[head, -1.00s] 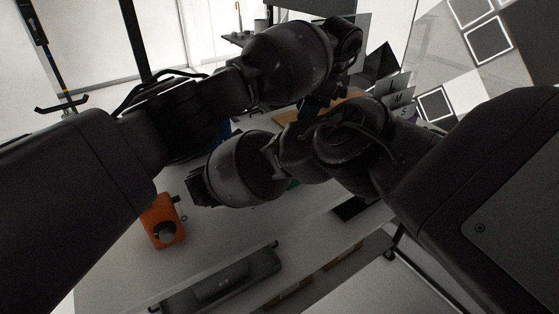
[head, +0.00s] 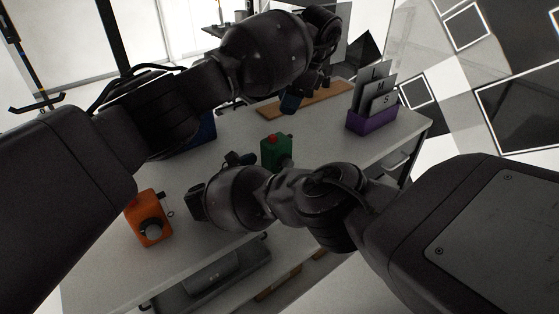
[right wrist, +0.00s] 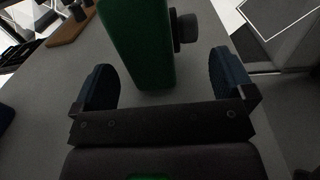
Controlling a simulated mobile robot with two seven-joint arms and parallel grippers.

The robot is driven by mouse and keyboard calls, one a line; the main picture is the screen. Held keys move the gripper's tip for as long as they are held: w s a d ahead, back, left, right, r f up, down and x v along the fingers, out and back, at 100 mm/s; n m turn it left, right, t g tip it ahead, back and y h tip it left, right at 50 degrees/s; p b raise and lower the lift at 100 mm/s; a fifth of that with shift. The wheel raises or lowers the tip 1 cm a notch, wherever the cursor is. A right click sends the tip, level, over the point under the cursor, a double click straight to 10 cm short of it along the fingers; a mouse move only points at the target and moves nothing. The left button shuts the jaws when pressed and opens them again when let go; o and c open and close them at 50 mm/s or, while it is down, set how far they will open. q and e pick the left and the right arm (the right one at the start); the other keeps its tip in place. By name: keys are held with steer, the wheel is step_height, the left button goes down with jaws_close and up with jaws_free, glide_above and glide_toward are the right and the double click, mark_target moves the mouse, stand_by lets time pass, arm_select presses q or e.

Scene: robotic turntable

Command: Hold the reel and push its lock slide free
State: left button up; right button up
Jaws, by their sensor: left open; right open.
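I cannot tell which object is the reel, and no lock slide can be made out. A green box (head: 276,150) with a red top and dark side knob stands on the table. In the right wrist view the green box (right wrist: 140,45) is between and beyond the blue fingers of my open right gripper (right wrist: 162,80); contact is unclear. In the head view one finger of the right gripper (head: 240,158) shows left of the box; my arm hides the rest. My left gripper (head: 306,93) is open and apparently empty, above the far part of the table.
An orange box (head: 149,218) with a round knob stands at the front left. A wooden board (head: 330,96) lies at the back. A purple holder (head: 372,122) with lettered grey plates stands at the right. A blue bin (head: 203,133) is partly behind my left arm.

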mark_target(280, 161)
steer(key=shift+x, duration=3.15)
